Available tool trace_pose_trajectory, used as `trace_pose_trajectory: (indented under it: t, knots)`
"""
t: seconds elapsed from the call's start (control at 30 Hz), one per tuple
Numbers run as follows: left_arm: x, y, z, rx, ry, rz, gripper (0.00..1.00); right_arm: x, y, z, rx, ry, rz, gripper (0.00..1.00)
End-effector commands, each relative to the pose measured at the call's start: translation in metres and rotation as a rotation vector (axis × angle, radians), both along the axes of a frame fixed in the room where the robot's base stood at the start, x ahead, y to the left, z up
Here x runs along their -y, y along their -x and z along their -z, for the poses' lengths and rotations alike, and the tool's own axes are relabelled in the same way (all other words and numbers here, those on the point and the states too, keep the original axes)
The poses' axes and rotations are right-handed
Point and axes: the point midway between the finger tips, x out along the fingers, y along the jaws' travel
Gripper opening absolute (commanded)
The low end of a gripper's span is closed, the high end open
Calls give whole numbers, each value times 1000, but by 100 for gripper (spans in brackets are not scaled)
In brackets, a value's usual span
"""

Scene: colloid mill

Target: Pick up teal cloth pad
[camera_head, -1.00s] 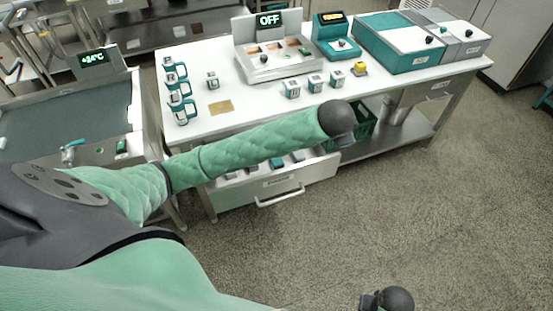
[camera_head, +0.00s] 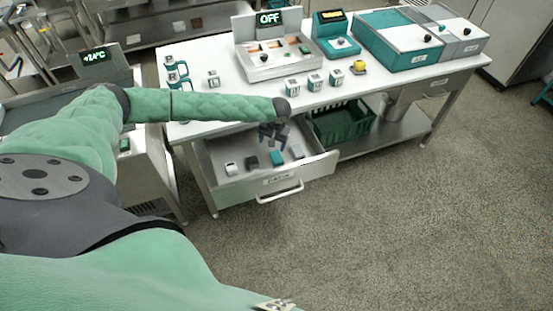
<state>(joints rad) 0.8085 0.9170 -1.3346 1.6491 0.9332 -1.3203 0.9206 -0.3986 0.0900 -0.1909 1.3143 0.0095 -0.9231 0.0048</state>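A teal cloth pad (camera_head: 277,158) lies in the pulled-out drawer (camera_head: 246,188) below the white table, between a dark block and a grey block. My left gripper (camera_head: 272,141) points down just above the pad, over the drawer's back part. Its dark fingers look spread apart, with nothing seen between them. Its fingertips are small in view, and I cannot tell how far they are above the pad. My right gripper is not clearly in view; only a small pale part shows at the bottom edge.
In the drawer, a white item (camera_head: 231,169) and a dark block (camera_head: 252,162) sit left of the pad, and a grey block (camera_head: 297,152) right. A green crate (camera_head: 343,124) stands on the lower shelf. Teal-handled mugs and small boxes stand on the table (camera_head: 225,105).

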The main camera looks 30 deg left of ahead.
Motion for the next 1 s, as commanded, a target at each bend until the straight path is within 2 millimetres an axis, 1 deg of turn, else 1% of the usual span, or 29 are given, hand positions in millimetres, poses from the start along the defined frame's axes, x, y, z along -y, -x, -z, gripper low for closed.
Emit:
trace_pose_trajectory:
  t: [0.03,0.13,0.3,0.4,0.5,0.63,0.83,1.0]
  knots:
    - [-4,1,7,-8,23,-89,71,2,7,10,11,-1,0,36]
    - [-3,0,13,-11,80,-282,71,3,11,22,54,-8,-1,36]
    - [10,1,14,-5,150,-544,71,0,-7,22,155,-27,-2,36]
    - [12,-1,14,12,163,-650,71,-2,-13,21,187,-35,-1,36]
    - [12,-2,14,20,166,-717,71,-2,-14,20,195,-36,-1,36]
    - [13,-2,17,22,165,-748,71,-1,-13,22,194,-35,-1,36]
    - [13,-2,35,22,164,-748,71,4,-7,31,201,-32,-5,36]
    - [13,-3,44,23,164,-747,71,9,-2,38,206,-29,-8,36]
